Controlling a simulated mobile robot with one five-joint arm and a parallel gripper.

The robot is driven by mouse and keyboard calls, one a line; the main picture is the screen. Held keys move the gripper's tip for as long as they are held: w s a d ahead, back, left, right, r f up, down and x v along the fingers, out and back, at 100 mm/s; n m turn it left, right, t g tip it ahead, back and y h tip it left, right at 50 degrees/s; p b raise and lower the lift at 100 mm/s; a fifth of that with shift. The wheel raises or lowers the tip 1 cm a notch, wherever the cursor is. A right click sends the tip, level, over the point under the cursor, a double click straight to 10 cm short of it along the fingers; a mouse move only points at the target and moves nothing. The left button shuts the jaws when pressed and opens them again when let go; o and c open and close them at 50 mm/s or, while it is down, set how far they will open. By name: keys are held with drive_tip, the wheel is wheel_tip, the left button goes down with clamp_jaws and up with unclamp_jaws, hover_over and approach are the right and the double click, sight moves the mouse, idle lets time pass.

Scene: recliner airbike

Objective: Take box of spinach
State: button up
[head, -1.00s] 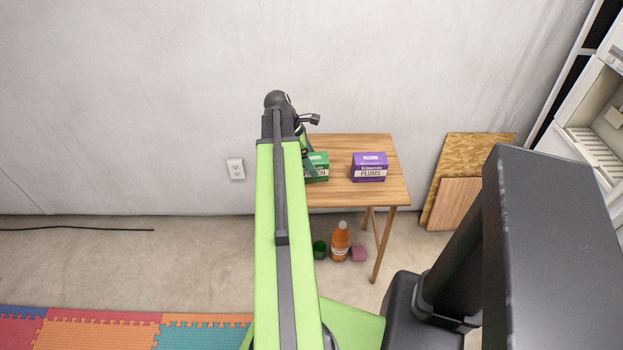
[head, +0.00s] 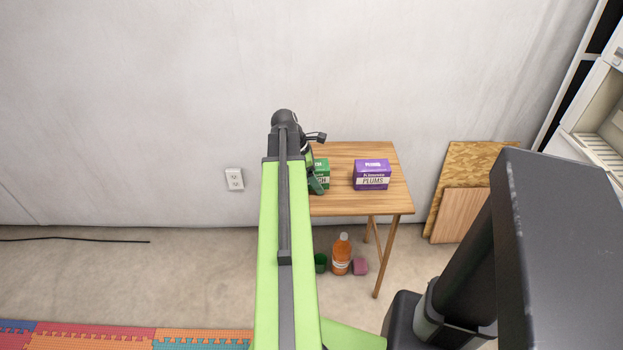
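The green box of spinach (head: 322,172) stands on the small wooden table (head: 347,204). Its left part is hidden behind my arm, and only the end of its label shows. My gripper (head: 316,180) is at the end of my green arm, beside or in front of the box's left side. The arm hides most of the gripper, so I cannot tell whether it touches the box or whether its fingers are open.
A purple box of plums (head: 372,175) stands on the table right of the spinach. An orange bottle (head: 341,256), a pink item (head: 360,267) and a green item (head: 320,263) are on the floor below. Wooden boards (head: 462,214) lean on the wall at right.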

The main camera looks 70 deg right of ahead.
sight(318, 166)
drive_tip(key=shift+f, duration=0.1)
drive_tip(key=c, duration=1.6)
drive_tip(key=r+p, duration=0.3)
drive_tip(key=r, duration=0.1)
drive_tip(key=r+p, duration=0.1)
drive_tip(key=p, duration=0.1)
drive_tip(key=shift+s+a+r+p, duration=0.1)
drive_tip(key=shift+s+r+p, duration=0.15)
drive_tip(key=shift+r+p, duration=0.15)
drive_tip(key=s+a+r+p, duration=0.1)
drive_tip(key=s+r, duration=0.1)
drive_tip(key=s, duration=0.1)
drive_tip(key=s+r+p, duration=0.1)
drive_tip(key=s+p, duration=0.1)
drive_tip(key=s, duration=0.2)
drive_tip(key=s+a+r+p, duration=0.1)
drive_tip(key=s+r+p, duration=0.1)
drive_tip(key=s, duration=0.1)
drive_tip(key=shift+s+a+r, duration=0.3)
drive_tip(key=shift+s+a, duration=0.05)
drive_tip(key=shift+s, duration=0.05)
